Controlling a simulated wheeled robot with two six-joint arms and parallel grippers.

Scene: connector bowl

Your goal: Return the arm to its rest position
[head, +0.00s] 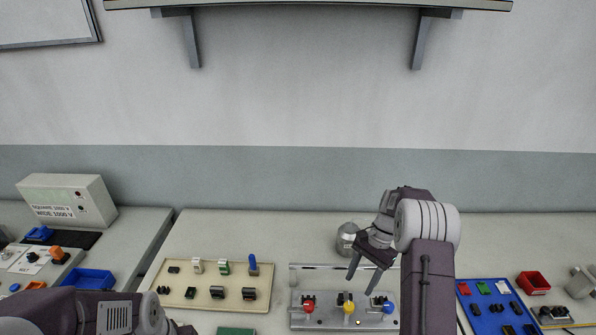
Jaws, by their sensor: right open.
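My right arm reaches in from the bottom right, and its gripper (362,284) points down and to the left. The gripper is open, its two fingers apart with nothing between them. It hangs over the back part of a grey panel (330,322) with red, yellow and blue knobs. A round metal bowl (345,236) stands just behind and left of the gripper, partly hidden by it. My left arm shows at the bottom left, and its gripper is outside the picture.
A beige board (180,296) with several connectors lies left of the grey panel. A blue board (470,312) and a red bin (533,282) are on the right. A grey box (65,200) and a blue bin (90,280) are far left. The table behind the boards is mostly clear.

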